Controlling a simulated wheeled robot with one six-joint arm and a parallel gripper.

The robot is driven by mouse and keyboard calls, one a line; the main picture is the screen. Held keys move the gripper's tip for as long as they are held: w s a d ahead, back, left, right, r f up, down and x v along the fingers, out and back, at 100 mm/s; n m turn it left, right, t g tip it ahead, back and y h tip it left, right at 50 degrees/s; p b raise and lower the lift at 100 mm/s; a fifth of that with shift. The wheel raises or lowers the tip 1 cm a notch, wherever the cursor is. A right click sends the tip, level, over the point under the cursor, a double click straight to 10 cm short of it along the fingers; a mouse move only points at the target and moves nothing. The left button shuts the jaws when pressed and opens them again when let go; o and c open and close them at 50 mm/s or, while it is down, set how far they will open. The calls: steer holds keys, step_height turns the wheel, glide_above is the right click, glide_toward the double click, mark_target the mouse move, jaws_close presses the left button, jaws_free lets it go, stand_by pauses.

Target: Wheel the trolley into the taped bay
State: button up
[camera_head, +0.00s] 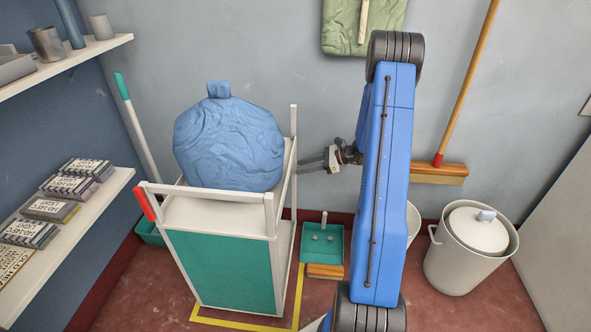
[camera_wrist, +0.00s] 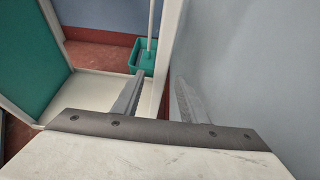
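The trolley (camera_head: 221,270) has a white frame, green side panels and a red-ended corner at its front left. A blue tied sack (camera_head: 228,145) sits on top. Yellow tape (camera_head: 299,292) of the bay shows on the floor along the trolley's front and right; its far side is hidden. The trolley's visible base appears inside these lines. My gripper (camera_head: 302,164) is right of the trolley, close to its back right post. In the wrist view my gripper (camera_wrist: 160,76) is open, and a white upright of the trolley (camera_wrist: 169,55) appears between its fingers; contact cannot be told.
A teal dustpan (camera_head: 333,240) lies right of the trolley. Shelves (camera_head: 75,215) line the left wall. A teal bucket (camera_wrist: 143,62) with a white handle stands behind the trolley.

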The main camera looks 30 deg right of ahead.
steer(key=v, duration=1.2)
steer(key=shift+r, duration=0.1)
